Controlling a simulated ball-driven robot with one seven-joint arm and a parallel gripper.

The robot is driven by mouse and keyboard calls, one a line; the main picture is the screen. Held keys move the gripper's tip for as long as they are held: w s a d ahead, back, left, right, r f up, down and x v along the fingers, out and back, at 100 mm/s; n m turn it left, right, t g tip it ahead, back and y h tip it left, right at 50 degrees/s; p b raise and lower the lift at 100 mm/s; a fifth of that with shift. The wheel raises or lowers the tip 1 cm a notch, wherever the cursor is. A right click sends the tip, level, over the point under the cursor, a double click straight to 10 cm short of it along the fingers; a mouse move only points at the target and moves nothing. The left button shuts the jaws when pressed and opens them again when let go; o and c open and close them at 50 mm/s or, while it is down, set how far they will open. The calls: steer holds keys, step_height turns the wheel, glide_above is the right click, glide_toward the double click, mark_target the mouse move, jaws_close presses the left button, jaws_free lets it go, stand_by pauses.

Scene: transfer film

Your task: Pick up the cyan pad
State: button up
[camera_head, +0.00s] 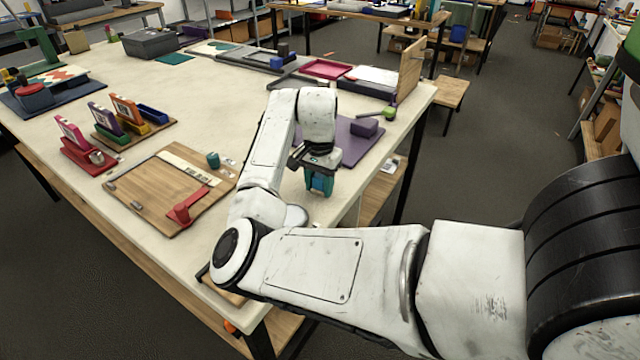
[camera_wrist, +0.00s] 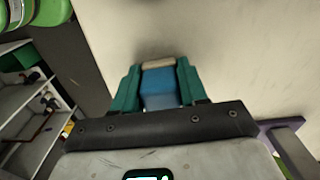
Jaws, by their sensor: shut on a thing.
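My gripper (camera_head: 319,190) points down over the right part of the pale table in the head view. In the wrist view its two teal fingers (camera_wrist: 154,72) are shut on a blue-cyan block, the cyan pad (camera_wrist: 158,84), with a beige strip at its far end. The pad fills the space between the fingers. In the head view the pad (camera_head: 321,183) shows only as a small blue patch between the fingers. Whether it is clear of the table top I cannot tell.
A purple tray (camera_head: 352,148) with a purple block (camera_head: 364,127) lies just behind my gripper.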

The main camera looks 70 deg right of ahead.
mark_target(319, 176)
steer(key=shift+c, duration=0.7)
steer(key=shift+r, duration=0.45)
step_height(319, 176, up, 2)
steer(key=shift+r+b, duration=0.1)
steer(key=shift+b, duration=0.25)
steer(key=s+a+r+p, duration=0.1)
steer(key=s+a+r, duration=0.7)
steer(key=s+r, duration=0.2)
steer(key=shift+s+a+p, duration=0.15)
steer(key=shift+s+p, duration=0.15)
steer(key=shift+s, duration=0.35)
